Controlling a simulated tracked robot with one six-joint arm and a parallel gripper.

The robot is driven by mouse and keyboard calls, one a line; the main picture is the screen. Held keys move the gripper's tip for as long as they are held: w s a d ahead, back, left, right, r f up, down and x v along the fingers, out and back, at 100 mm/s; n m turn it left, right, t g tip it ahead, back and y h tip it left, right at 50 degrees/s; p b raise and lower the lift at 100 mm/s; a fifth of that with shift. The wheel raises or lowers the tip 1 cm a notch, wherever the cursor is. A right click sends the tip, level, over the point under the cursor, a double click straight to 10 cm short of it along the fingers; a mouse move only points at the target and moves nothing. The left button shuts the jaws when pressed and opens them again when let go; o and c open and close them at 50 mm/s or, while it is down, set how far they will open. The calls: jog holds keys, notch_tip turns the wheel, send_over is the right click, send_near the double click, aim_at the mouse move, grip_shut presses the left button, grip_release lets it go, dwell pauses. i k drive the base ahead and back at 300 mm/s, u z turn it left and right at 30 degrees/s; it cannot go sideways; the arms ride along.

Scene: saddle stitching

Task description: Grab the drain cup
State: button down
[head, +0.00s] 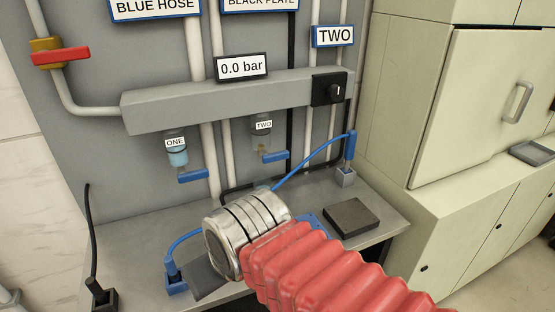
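I cannot pick out a separate drain cup for certain. Two clear bowls hang under the grey manifold bar (235,98). The bowl labelled ONE (177,158) holds light blue liquid and has a blue lever (193,176) below it. The bowl labelled TWO (261,140) has something brownish low inside and a blue lever (275,156). My red ribbed arm sleeve and silver wrist reach in from the lower right, over the bench and below the bowls.
A blue fitting (174,278) stands at left. A dark flat pad (352,217) lies at right. Cream cabinets (470,110) stand right of the bench.

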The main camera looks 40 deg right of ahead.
aim_at(262, 182)
jog(key=k, duration=1.35)
jog(key=z, duration=0.35)
jog(key=i, duration=1.9)
jog(key=u, duration=0.3)
